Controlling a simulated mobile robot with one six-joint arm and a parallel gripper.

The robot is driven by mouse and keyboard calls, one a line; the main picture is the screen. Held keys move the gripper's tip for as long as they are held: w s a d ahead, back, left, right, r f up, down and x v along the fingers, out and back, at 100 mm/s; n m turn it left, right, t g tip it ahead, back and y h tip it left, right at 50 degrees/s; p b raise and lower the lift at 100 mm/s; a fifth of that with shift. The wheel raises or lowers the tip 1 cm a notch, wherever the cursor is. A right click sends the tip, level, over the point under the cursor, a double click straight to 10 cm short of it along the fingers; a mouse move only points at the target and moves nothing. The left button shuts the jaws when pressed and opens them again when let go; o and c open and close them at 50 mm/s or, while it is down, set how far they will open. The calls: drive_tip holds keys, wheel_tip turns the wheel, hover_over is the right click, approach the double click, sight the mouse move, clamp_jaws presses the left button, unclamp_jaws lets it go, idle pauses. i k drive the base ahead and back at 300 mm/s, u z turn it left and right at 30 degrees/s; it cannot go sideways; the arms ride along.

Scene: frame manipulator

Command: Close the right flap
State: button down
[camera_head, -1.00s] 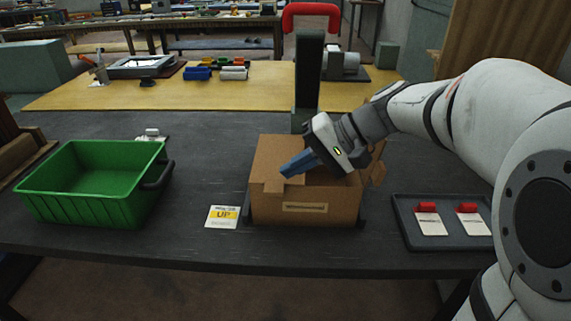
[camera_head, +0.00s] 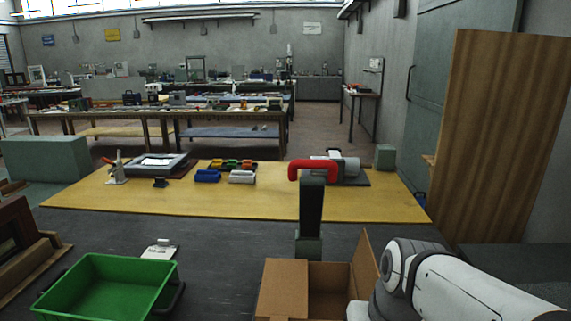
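The cardboard box (camera_head: 285,291) stands at the bottom edge of the view, cut off by the frame. Its left side is covered by a folded-in flap, and the right part of its top is open and dark inside. The right flap (camera_head: 365,266) stands up at the box's right side, leaning a little outward. My arm comes in from the lower right and bends down just right of the box, hiding the flap's lower part. My gripper's fingers are below the frame, so I cannot see whether they touch the flap.
A green bin (camera_head: 108,286) stands left of the box on the dark table. A yellow bench top (camera_head: 260,204) with tools lies beyond. Dark table between bin and box is clear.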

sight(365, 269)
drive_tip(key=u, duration=0.1)
drive_tip(key=k, duration=1.35)
drive_tip(key=z, duration=0.2)
drive_tip(key=i, duration=1)
